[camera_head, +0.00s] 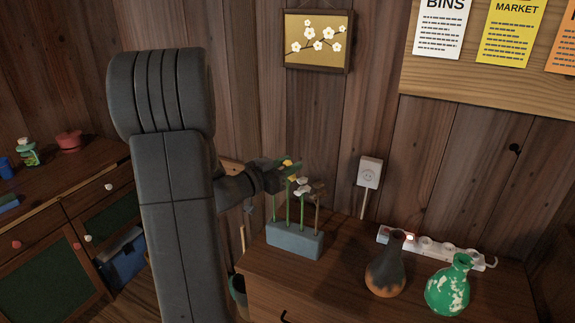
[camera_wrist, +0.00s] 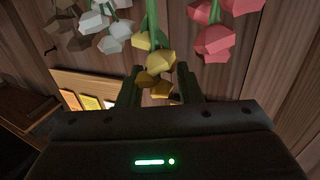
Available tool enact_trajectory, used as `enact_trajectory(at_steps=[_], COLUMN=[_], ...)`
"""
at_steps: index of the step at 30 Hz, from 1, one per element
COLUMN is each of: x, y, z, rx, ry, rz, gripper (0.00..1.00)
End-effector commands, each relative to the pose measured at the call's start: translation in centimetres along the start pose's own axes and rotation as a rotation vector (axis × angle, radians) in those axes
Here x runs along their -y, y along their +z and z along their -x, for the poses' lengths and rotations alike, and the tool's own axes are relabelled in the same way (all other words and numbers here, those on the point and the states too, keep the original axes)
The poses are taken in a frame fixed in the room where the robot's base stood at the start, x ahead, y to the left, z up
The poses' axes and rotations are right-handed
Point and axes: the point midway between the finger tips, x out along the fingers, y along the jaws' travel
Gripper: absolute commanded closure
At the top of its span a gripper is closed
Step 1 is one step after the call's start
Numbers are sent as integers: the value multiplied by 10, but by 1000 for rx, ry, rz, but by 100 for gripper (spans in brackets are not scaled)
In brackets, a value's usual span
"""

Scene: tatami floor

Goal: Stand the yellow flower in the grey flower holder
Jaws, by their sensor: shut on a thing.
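The grey flower holder (camera_head: 295,241) is a block on top of the wooden cabinet. My gripper (camera_head: 284,171) is above its left part, shut on the yellow flower (camera_head: 288,163) near its head. In the wrist view the yellow flower (camera_wrist: 155,62) shows between my two fingers (camera_wrist: 158,85). Its green stem appears to run upright down to the holder; I cannot tell how deep it sits. White flowers (camera_head: 302,186) and a brown flower (camera_head: 318,188) stand in the holder to the right. A red flower (camera_wrist: 215,38) shows beside the yellow one in the wrist view.
A dark orange-based vase (camera_head: 386,270) and a green-and-white vase (camera_head: 453,288) stand right of the holder. A power strip (camera_head: 435,247) lies behind them, and a wall socket (camera_head: 370,172) is above. Bare cabinet top (camera_head: 330,268) lies between holder and vases.

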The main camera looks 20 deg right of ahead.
Motion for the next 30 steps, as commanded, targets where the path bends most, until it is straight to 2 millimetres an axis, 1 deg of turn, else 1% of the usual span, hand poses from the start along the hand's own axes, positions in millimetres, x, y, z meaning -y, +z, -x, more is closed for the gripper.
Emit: enact_trajectory(at_steps=[18,19,22,30], x=[0,0,0,0], y=[17,16,15,16], z=[0,0,0,0], rx=[0,0,1,2], ry=[0,0,0,0], rz=[1,1,1,2], gripper=[89,62,43,43])
